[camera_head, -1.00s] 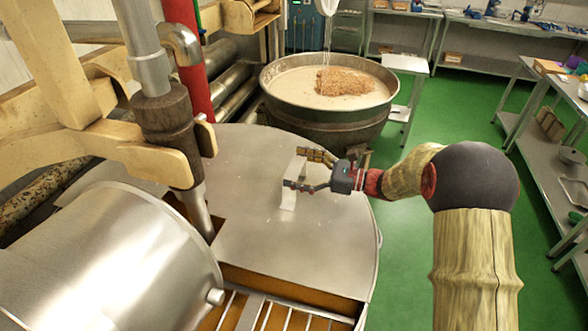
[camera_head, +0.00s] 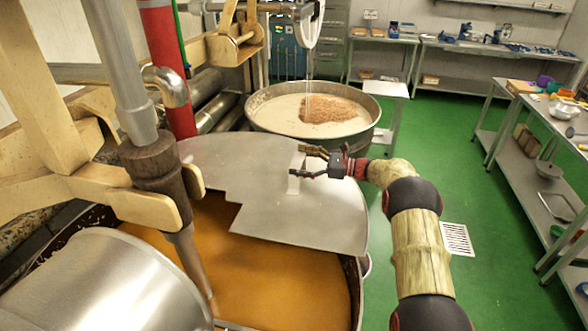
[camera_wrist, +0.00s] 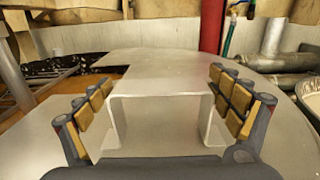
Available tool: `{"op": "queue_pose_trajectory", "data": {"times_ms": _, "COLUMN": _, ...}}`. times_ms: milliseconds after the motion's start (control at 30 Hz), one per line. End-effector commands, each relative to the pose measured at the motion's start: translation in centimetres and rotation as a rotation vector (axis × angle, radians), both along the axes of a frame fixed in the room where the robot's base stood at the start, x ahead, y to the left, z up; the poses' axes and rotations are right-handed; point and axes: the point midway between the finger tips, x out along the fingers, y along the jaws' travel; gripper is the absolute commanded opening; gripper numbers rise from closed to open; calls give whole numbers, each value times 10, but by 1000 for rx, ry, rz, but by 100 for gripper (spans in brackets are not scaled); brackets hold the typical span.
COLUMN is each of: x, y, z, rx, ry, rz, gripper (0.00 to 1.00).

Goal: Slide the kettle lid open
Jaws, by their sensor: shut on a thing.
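The kettle lid (camera_head: 270,215) is a flat grey metal plate with a stepped edge, lying over the far right part of the kettle. Orange-brown contents (camera_head: 270,275) show in the uncovered near part of the kettle. My gripper (camera_head: 300,163) is shut on the lid's upright handle (camera_head: 295,178), reaching it from the right. In the wrist view the handle (camera_wrist: 160,108) is a bent metal bracket standing between the two padded fingers, and the lid (camera_wrist: 165,65) spreads behind it.
A round vat (camera_head: 315,112) of pale mix with a brown heap stands beyond the lid. A tilted steel drum (camera_head: 110,285) and a vertical pipe (camera_head: 122,75) are at the left. Steel tables (camera_head: 550,125) line the right.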

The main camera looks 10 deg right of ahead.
Motion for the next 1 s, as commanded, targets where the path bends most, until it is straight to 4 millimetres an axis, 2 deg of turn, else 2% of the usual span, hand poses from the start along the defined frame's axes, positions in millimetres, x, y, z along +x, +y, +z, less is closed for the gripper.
{"op": "queue_pose_trajectory", "data": {"times_ms": 100, "x": 14, "y": -6, "z": 1, "rx": 0, "ry": -3, "rz": -4, "gripper": 46}}
{"op": "queue_pose_trajectory", "data": {"times_ms": 300, "x": 26, "y": -11, "z": 1, "rx": 0, "ry": -2, "rz": -4, "gripper": 46}}
{"op": "queue_pose_trajectory", "data": {"times_ms": 800, "x": 29, "y": -12, "z": 0, "rx": 1, "ry": 2, "rz": -2, "gripper": 46}}
{"op": "queue_pose_trajectory", "data": {"times_ms": 833, "x": 29, "y": -12, "z": 0, "rx": 1, "ry": 2, "rz": -2, "gripper": 94}}
{"op": "queue_pose_trajectory", "data": {"times_ms": 1000, "x": 29, "y": -12, "z": 0, "rx": 0, "ry": 1, "rz": -1, "gripper": 100}}
